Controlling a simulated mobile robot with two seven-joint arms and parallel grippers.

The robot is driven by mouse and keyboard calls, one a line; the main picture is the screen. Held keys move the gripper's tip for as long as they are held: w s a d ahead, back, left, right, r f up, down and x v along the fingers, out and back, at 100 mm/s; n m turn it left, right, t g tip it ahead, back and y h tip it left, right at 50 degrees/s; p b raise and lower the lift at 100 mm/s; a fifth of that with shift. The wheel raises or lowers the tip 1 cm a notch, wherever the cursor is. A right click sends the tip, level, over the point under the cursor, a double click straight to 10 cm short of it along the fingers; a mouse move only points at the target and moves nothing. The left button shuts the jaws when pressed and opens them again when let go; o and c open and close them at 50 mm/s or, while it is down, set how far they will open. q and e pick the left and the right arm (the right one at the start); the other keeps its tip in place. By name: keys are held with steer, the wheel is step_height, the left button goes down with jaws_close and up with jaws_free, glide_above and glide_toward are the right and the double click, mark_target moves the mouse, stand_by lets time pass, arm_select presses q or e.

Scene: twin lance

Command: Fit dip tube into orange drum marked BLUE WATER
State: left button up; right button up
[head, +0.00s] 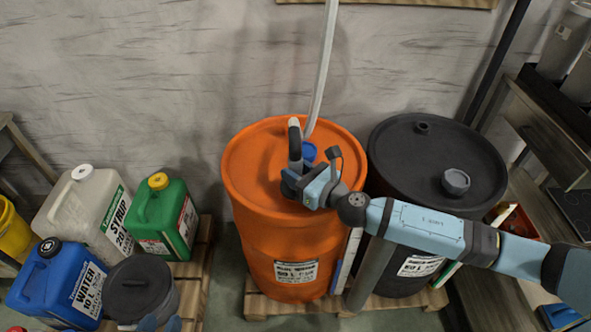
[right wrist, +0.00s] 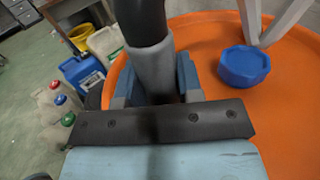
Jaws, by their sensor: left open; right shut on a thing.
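The orange drum (head: 265,235) stands upright in the middle, with a blue cap (head: 309,151) on its lid. Its label is too small to read. My right gripper (head: 296,184) is over the lid, shut on the grey collar (right wrist: 151,70) of a dark upright piece (head: 295,140) that looks like the top of the dip tube. The gripper and wrist hide whatever is below the collar. In the right wrist view the blue cap (right wrist: 244,67) is apart from the jaws, to their right. My left gripper (head: 158,323) is open, barely showing at the bottom edge.
A long pale tube (head: 322,70) rises out of view from behind the blue cap. A black drum (head: 440,150) stands close on the right. Jugs, including a green one (head: 168,215) and a blue one (head: 60,280), stand left beside a dark container (head: 140,290).

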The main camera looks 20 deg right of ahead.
arm_select(q)
steer(key=shift+f, duration=0.25)
arm_select(e)
steer(key=shift+f, duration=0.2)
steer(key=o, duration=1.1)
steer(key=shift+s+d, duration=0.1)
steer(key=shift+s, duration=0.1)
arm_select(q)
steer(key=shift+w+d+r+t+h+b, duration=0.35)
steer(key=shift+w+r+b, duration=0.2)
steer(key=shift+r+b, duration=0.25)
arm_select(e)
steer(key=v, duration=1.3)
steer(key=shift+s+d, duration=0.1)
arm_select(q)
steer(key=shift+s+f, duration=0.1)
steer(key=shift+f, duration=0.15)
